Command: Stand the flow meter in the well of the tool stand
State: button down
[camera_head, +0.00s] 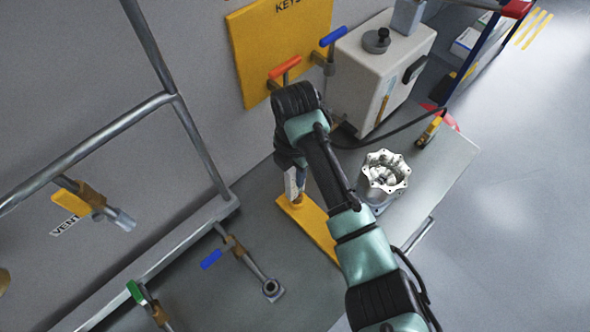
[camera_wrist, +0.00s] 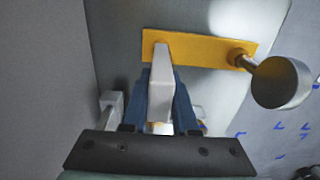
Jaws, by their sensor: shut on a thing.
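My gripper (camera_wrist: 160,108) is shut on the flow meter (camera_wrist: 162,78), a pale grey, tapered body between its blue fingers. In the head view, the flow meter shows as a small pale upright piece (camera_head: 294,183) under my wrist. The tool stand (camera_head: 318,232) is a yellow plate on the bench, with a raised round collar near its far end, and it also shows in the wrist view (camera_wrist: 208,50). The flow meter's lower end is at this collar; I cannot tell how deep it sits. My arm hides part of the stand.
A grey round-headed piece (camera_wrist: 282,84) rises from the stand's other end. A machined housing (camera_head: 386,172) stands right of my arm. A white cabinet (camera_head: 360,82) and a yellow key board (camera_head: 262,48) are behind. A blue-handled valve (camera_head: 240,256) lies left.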

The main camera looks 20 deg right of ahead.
jog(key=shift+f, duration=0.25)
jog(key=c, duration=0.6)
grip_release()
notch_tip(320, 180, up, 13)
jog(key=shift+p, duration=0.75)
jog(key=shift+f, duration=0.1)
